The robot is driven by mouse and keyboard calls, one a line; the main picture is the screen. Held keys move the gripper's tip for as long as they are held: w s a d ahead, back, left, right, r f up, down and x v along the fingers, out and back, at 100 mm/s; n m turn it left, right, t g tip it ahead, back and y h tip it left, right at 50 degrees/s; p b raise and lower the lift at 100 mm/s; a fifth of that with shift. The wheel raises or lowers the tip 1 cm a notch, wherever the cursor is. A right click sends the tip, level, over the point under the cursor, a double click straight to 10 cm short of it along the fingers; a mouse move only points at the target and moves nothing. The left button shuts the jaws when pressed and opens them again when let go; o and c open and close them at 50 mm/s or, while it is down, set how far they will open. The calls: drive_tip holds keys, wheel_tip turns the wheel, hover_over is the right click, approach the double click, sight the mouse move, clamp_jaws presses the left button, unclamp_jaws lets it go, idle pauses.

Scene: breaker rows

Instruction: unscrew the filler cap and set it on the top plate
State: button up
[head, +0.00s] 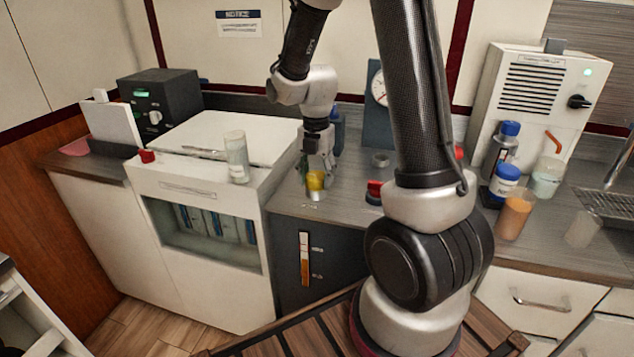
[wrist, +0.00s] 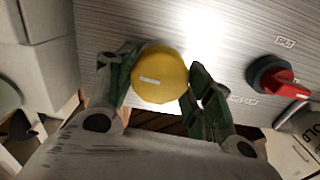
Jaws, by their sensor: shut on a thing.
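The filler cap (wrist: 160,78) is round and yellow with a small pale label on top. In the wrist view it sits between the two green-padded fingers of my gripper (wrist: 163,88), which is shut on it. In the head view the yellow cap (head: 316,181) shows below my gripper (head: 317,170), over a short pale neck near the counter's front edge. I cannot tell whether the cap is still threaded on that neck. The grey counter surface (wrist: 215,25) around it appears to be the top plate.
A red-handled rotary switch (wrist: 283,80) is right of the cap. A small grey ring-like part (head: 380,160) and a gauge (head: 379,88) are behind. Bottles and an orange beaker (head: 514,217) stand at right.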

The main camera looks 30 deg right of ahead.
drive_tip(key=o, duration=0.9)
drive_tip(key=shift+c, duration=0.2)
drive_tip(key=m, duration=0.8)
drive_tip(key=shift+m, duration=0.4)
drive_tip(key=m, duration=0.9)
drive_tip(key=shift+m, duration=0.3)
